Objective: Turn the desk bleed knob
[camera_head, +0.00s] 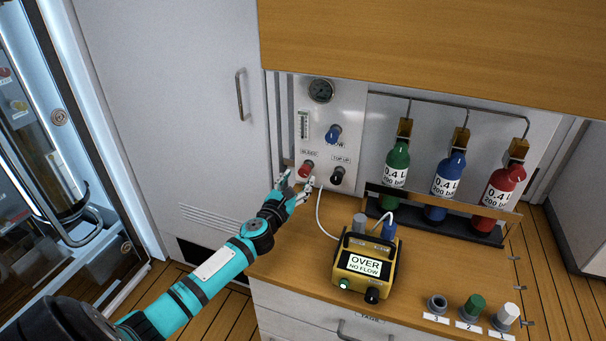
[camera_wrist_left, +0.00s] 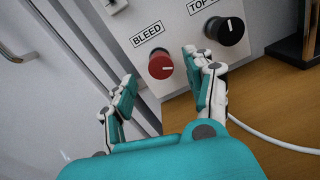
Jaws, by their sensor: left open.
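The red bleed knob (camera_head: 306,168) is on the white wall panel, under a BLEED label. In the left wrist view the red knob (camera_wrist_left: 160,64) shows a white pointer mark on its face. My left gripper (camera_head: 297,184) is open just in front of and below the knob. In the left wrist view its two fingers (camera_wrist_left: 160,88) stand apart, with the knob beyond and between their tips. I see no finger closed on it; whether a fingertip touches it I cannot tell. My right gripper is not in view.
The black top-up knob (camera_head: 337,175) is close to the right, and a blue knob (camera_head: 333,133) is above. A yellow meter (camera_head: 366,264) reading OVER NO FLOW stands on the desk with a white hose. Green, blue and red bottles (camera_head: 447,187) stand racked to the right.

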